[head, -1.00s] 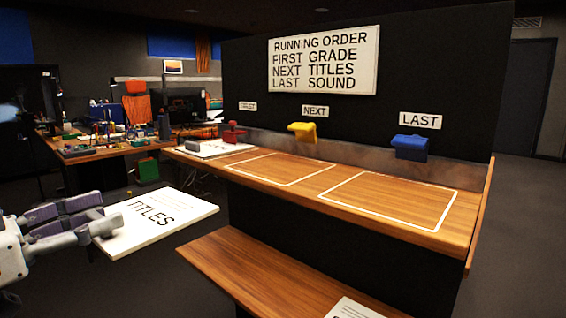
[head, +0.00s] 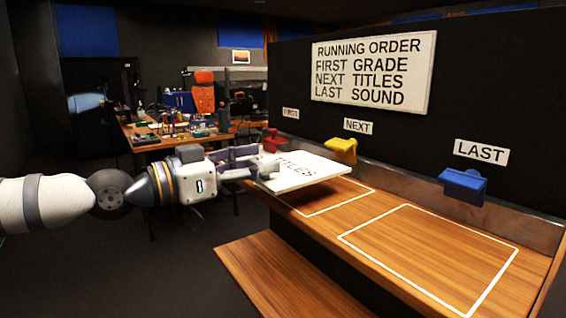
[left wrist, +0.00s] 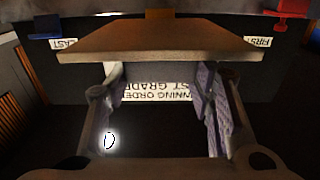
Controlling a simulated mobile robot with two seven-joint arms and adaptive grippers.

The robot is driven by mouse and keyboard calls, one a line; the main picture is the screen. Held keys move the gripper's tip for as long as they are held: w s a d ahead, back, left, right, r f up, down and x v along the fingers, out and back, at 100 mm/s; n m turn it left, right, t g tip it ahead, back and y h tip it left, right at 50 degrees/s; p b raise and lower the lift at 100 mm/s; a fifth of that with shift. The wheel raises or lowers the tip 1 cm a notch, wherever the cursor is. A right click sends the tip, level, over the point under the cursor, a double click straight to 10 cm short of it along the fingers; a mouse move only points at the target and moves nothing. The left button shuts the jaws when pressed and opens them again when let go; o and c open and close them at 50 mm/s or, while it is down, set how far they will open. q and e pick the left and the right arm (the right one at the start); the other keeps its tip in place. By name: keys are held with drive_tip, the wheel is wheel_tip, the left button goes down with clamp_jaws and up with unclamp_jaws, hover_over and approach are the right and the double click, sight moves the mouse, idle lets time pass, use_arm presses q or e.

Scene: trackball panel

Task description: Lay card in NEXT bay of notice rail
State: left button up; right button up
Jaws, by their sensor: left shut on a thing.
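My left gripper (head: 258,167) is shut on the near left edge of the white TITLES card (head: 315,168). The card is about level, its print facing up. In the head view it overlaps the far left part of the NEXT bay's white outline (head: 343,206), below the yellow clip (head: 341,150). It appears held above the wooden rail (head: 295,198); the gap is hard to judge. The NEXT label (head: 358,126) is above the clip. In the left wrist view, a tan slab across the fingers (left wrist: 160,75) is probably the card. My right gripper is not in view.
The LAST bay outline (head: 430,255) is empty, with a blue clip (head: 463,186) behind it. A red clip (head: 272,140) marks FIRST; that bay is mostly hidden. A lower wooden shelf (head: 275,275) projects in front. A cluttered desk (head: 150,137) stands behind.

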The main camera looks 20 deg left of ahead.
use_arm(q)
hover_over(281, 197)
drive_tip(key=shift+f, duration=0.45)
wheel_tip(281, 197, down, 3)
drive_tip(key=shift+w, duration=0.15)
drive_tip(key=shift+f, duration=0.2)
drive_tip(key=shift+f, duration=0.2)
drive_tip(key=o, duration=1.3)
